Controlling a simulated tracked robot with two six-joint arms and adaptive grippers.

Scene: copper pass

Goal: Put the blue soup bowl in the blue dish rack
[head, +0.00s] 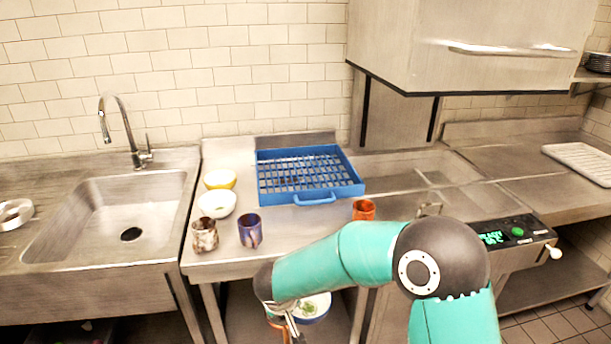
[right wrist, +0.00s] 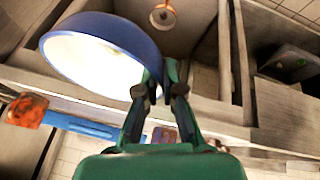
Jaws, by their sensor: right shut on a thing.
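The blue soup bowl (right wrist: 140,35), blue outside and white inside, is pinched at its rim by my right gripper (right wrist: 160,82). In the head view the bowl (head: 318,312) shows in front of the counter, below its top, partly behind my right arm, with a green mark inside. My right gripper (head: 291,326) shows at the bowl's left side. The blue dish rack (head: 328,193) stands on the counter at the back, with a wire grid and a front handle; no dishes show in it. The rack also shows in the right wrist view (right wrist: 85,126). My left gripper is not in view.
On the counter are a yellow bowl (head: 220,180), a white bowl (head: 216,204), a marbled mug (head: 204,235), a purple-blue mug (head: 250,230) and an orange mug (head: 364,210). A sink (head: 120,215) lies left. A steel hood (head: 460,50) overhangs the right side.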

